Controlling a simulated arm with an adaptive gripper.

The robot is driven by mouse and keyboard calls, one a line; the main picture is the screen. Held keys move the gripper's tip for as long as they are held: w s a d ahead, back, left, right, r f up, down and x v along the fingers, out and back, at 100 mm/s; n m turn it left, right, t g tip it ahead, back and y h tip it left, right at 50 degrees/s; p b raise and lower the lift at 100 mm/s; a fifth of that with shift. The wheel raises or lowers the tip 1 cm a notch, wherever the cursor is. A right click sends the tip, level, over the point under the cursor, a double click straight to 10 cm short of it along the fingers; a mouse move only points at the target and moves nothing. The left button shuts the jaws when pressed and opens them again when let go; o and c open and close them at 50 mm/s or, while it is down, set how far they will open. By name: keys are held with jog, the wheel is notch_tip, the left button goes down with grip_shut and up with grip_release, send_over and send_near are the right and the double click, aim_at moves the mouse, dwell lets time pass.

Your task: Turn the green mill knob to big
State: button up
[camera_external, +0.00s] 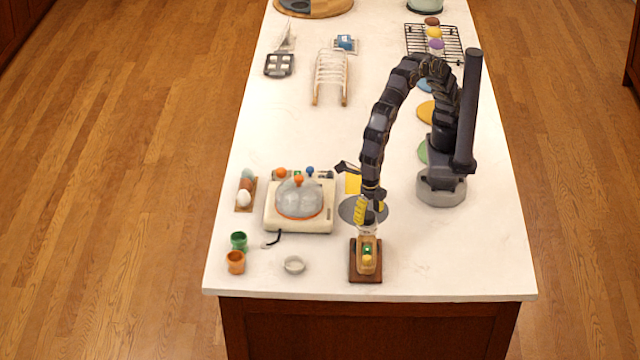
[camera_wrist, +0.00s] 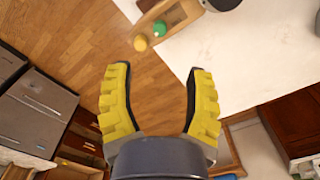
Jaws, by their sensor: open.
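The mill (camera_external: 358,267) is a tan wooden block on a dark brown board at the near edge of the counter. Its green knob (camera_external: 367,248) sits above a yellow knob (camera_external: 367,260). In the wrist view the green knob (camera_wrist: 160,28) and yellow knob (camera_wrist: 140,42) are side by side on the mill (camera_wrist: 179,17), near the top. My gripper (camera_external: 367,221) is just behind and above the mill. No size marking is readable.
A cream appliance with a clear dome (camera_external: 298,198) stands left of my gripper. The counter (camera_external: 450,260) to the right of the mill is clear.

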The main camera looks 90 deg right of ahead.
aim_at(367, 248)
notch_tip(367, 248, down, 2)
jog(key=m, duration=1)
jog(key=f+m, duration=0.1)
jog(key=m, duration=0.2)
jog(key=shift+f, duration=0.1)
jog(key=m, duration=0.2)
jog(key=f+m, duration=0.1)
jog(key=m, duration=0.1)
jog(key=shift+m, duration=0.3)
notch_tip(367, 248, down, 8)
jog(key=shift+r, duration=0.15)
grip_shut()
